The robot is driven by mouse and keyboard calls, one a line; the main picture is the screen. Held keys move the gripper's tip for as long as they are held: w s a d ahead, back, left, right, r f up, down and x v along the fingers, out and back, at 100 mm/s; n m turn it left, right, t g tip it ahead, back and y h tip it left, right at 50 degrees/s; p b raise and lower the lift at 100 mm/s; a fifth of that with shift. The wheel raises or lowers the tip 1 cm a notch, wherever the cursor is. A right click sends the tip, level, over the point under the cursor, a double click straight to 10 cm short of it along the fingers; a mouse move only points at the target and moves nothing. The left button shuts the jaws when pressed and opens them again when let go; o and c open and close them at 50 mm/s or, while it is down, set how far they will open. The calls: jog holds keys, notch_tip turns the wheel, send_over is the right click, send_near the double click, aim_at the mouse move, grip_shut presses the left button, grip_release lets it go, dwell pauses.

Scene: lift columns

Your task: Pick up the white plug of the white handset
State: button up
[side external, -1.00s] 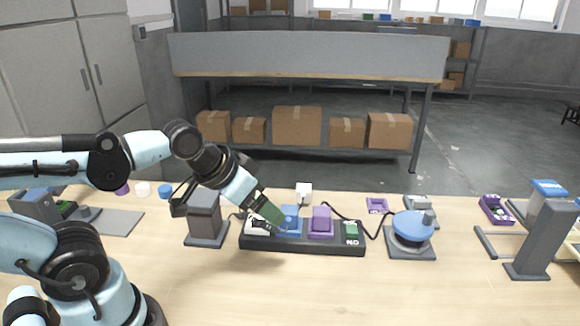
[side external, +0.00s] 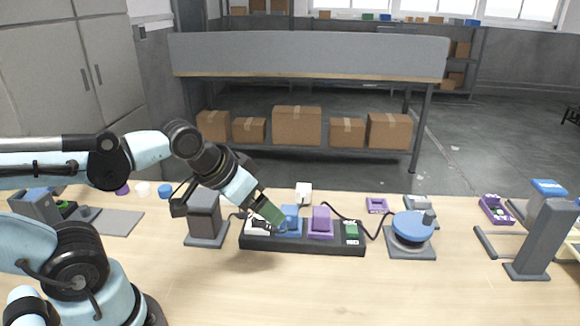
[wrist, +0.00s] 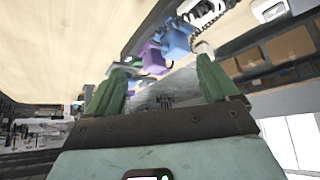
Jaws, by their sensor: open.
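A white plug (side external: 256,222) stands at the left end of a black power strip (side external: 300,246), partly behind my gripper. It appears at the top of the wrist view (wrist: 202,10), with a coiled cord beside it. My gripper (side external: 276,222) reaches down from the left, its green fingertips close to the white plug and the blue plug (side external: 291,219); I cannot tell whether they touch. In the wrist view my gripper's fingers (wrist: 162,70) are spread with nothing between them. A small white block (side external: 304,193) stands behind the strip; I cannot tell whether it is the handset.
A purple plug (side external: 320,222) and a green switch (side external: 351,231) sit further right on the strip. A grey stand (side external: 205,216) is left of it, and a blue round device (side external: 412,226) is right of it. The table in front is clear.

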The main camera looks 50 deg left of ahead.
jog(key=shift+c, duration=1.4)
jog(key=w+a+r+n+g, duration=0.2)
jog(key=w+r, duration=0.1)
jog(key=w, duration=0.3)
jog(key=w+a+r+n+g, duration=0.2)
jog(key=w+n, duration=0.1)
jog(key=w, duration=0.2)
jog(key=n+g, duration=0.3)
jog(key=n, duration=0.1)
send_near(304, 187)
notch_tip(304, 187, down, 5)
jog(key=shift+s+f, duration=0.15)
jog(key=shift+w+f, duration=0.1)
jog(key=shift+f, duration=1.25)
jog(key=shift+w+f, duration=0.15)
jog(key=shift+f, duration=1.2)
